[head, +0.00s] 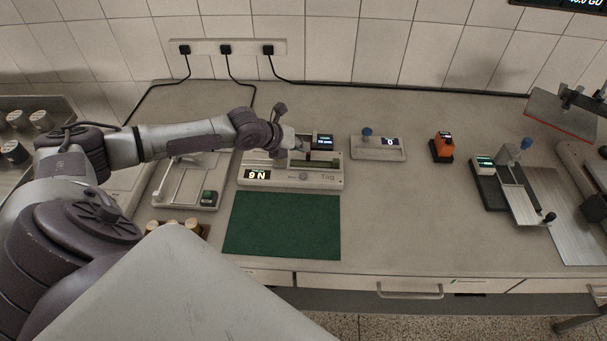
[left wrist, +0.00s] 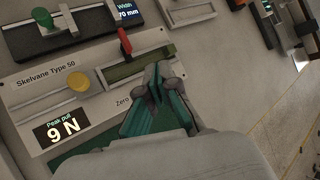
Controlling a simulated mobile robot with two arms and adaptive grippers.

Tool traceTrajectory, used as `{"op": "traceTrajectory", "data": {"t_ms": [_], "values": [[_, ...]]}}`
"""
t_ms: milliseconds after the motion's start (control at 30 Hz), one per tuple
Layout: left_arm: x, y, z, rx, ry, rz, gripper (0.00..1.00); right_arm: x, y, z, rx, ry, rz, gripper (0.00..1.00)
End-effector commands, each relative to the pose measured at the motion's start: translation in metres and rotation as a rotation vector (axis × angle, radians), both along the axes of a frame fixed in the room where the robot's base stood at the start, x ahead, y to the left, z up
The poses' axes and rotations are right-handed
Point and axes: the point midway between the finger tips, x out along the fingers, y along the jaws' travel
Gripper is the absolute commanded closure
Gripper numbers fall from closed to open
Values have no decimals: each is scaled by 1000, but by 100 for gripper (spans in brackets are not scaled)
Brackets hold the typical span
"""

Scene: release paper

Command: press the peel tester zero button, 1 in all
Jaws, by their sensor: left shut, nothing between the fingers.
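The peel tester is a pale flat box (head: 290,183) behind the green mat. In the left wrist view its panel (left wrist: 30,95) reads "Skelvane Type 50", and its display (left wrist: 62,131) shows a peak pull of 9 N. It has a yellow knob (left wrist: 78,81) and a red lever (left wrist: 124,40). The "Zero" label (left wrist: 122,103) shows beside my fingers; in this view the button by it is hidden behind them. My left gripper (head: 300,150) is over the tester, its fingers (left wrist: 158,78) shut and empty. I cannot tell whether they touch it. My right gripper is out of view.
A dark device with a green knob (left wrist: 44,18) stands behind the tester. A white frame (head: 188,185) is left of it, and a device with a blue knob (head: 378,150) is to its right. The green mat (head: 282,225) lies bare in front. The bench right of the mat is clear.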

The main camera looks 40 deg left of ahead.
Motion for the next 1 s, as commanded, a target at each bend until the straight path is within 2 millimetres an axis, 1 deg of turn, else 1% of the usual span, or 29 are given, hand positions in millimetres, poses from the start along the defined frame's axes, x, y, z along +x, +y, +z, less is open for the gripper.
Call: {"op": "traceTrajectory", "data": {"t_ms": [33,167,400,633,1000], "values": [[0,0,-9,0,1,-1,100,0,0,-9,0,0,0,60],[0,-1,-26,0,1,-1,100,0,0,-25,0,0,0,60],[0,-1,-62,1,0,-1,100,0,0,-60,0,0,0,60],[0,0,-79,0,1,-1,100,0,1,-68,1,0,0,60],[0,0,-81,0,0,0,100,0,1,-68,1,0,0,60]]}}
